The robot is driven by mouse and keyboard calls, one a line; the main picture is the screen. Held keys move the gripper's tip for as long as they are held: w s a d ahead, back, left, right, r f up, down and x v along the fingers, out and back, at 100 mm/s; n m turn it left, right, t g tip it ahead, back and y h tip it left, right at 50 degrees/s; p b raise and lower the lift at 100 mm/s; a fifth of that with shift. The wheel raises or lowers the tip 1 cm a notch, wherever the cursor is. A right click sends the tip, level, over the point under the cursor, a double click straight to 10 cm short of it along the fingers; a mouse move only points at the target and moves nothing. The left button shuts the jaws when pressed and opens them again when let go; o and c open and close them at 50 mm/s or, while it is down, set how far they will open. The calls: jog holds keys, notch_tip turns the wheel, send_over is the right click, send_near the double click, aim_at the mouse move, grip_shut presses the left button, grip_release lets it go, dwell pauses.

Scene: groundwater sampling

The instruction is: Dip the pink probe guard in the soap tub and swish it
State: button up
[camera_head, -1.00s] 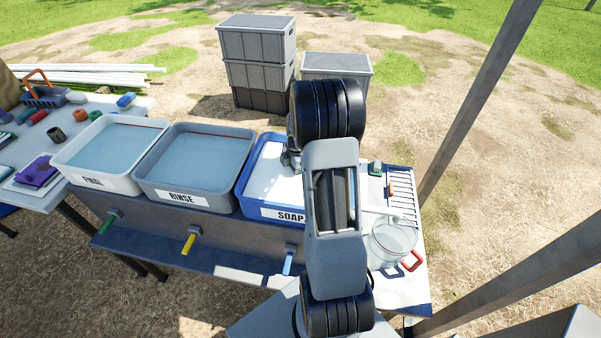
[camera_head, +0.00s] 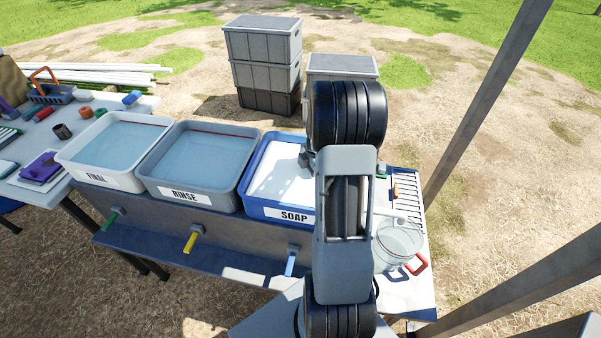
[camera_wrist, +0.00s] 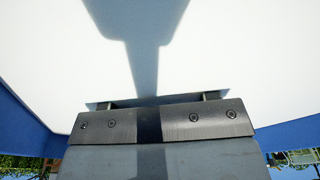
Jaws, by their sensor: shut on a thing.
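The blue soap tub (camera_head: 268,210), labelled SOAP, stands at the right end of the row of tubs, full of white suds (camera_head: 280,170). The wrist view shows the white suds (camera_wrist: 50,50) filling most of the picture, with blue tub walls (camera_wrist: 20,125) at both sides. My gripper (camera_wrist: 157,101) is over the suds, and its shadow falls on them. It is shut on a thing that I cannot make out. No pink probe guard shows in any view. In the head view my arm hides the gripper tips and the tub's right part.
The rinse tub (camera_head: 150,178) and the final tub (camera_head: 72,160) stand to the left, both holding water. A clear jug (camera_head: 398,240) with a red handle and a drying rack (camera_head: 408,190) are to the right. A slanting post (camera_head: 490,95) rises at the right.

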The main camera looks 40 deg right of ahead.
jog(key=shift+s+d, duration=1.05)
jog(key=shift+s, duration=0.2)
jog(key=w+a, duration=0.6)
jog(key=w, duration=0.1)
jog(key=shift+w+a+b, duration=0.2)
jog(key=shift+a+b, duration=0.1)
jog(key=shift+b, duration=0.05)
jog(key=shift+s+d+b, duration=0.35)
jog(key=shift+s+d, duration=1.3)
jog(key=shift+s, duration=0.2)
jog(key=shift+s+d+b, duration=0.3)
jog(key=shift+s+d, duration=1.35)
jog(key=shift+s, duration=0.15)
jog(key=w+a, duration=0.6)
jog(key=w, duration=0.1)
jog(key=shift+w+a, duration=0.2)
jog(key=shift+a, duration=0.1)
jog(key=shift+s+d+b, duration=0.35)
jog(key=shift+s+d, duration=1.3)
jog(key=shift+s, duration=0.25)
jog(key=shift+s+d+b, duration=0.3)
jog(key=shift+s+d, duration=1.35)
jog(key=shift+s, duration=0.2)
jog(key=shift+w, duration=0.1)
jog(key=shift+w+a, duration=1.5)
jog(key=shift+w, duration=0.15)
notch_tip(320, 180, up, 15)
jog(key=p, duration=1)
